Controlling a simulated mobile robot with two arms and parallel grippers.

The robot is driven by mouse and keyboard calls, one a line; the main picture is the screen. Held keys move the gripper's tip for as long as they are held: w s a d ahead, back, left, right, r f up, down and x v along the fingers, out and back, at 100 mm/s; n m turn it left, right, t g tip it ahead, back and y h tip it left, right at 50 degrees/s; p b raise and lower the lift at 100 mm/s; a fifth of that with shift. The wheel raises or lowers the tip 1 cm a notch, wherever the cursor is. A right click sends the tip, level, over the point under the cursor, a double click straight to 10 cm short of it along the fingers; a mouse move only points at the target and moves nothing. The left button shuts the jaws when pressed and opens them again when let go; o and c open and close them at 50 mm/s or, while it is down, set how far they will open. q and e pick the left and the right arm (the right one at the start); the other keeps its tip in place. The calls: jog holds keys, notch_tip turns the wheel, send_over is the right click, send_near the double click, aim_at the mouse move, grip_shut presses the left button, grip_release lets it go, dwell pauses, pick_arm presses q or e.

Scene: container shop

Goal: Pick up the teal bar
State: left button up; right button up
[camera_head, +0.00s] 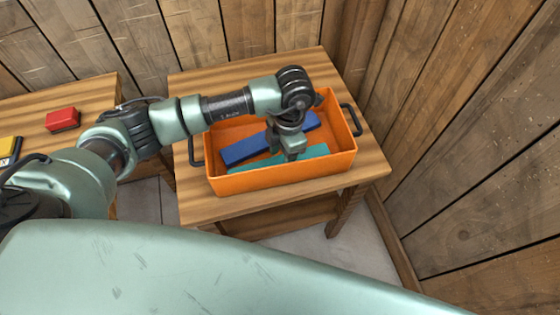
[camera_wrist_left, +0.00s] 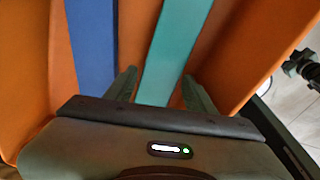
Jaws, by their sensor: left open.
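The teal bar (camera_head: 316,151) lies in the orange crate (camera_head: 290,178), along its near side. Its middle is partly hidden by my left gripper (camera_head: 291,154), which points down into the crate over it. In the left wrist view the teal bar (camera_wrist_left: 171,55) runs between the two open fingers of my left gripper (camera_wrist_left: 160,77), one on each side. There is a gap to each finger, and I cannot tell how far the fingertips are above or beside the bar. My right gripper is not in view.
A blue bar (camera_head: 246,148) lies in the crate behind the teal one, and close beside it in the wrist view (camera_wrist_left: 92,45). The crate has dark side handles and stands on a wooden table (camera_head: 225,207). A red block (camera_head: 62,119) is on another table at left. Plank walls stand behind and right.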

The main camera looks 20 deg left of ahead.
pick_arm(q)
jog(key=shift+f, duration=0.7)
grip_shut()
jog(key=shift+r, duration=0.15)
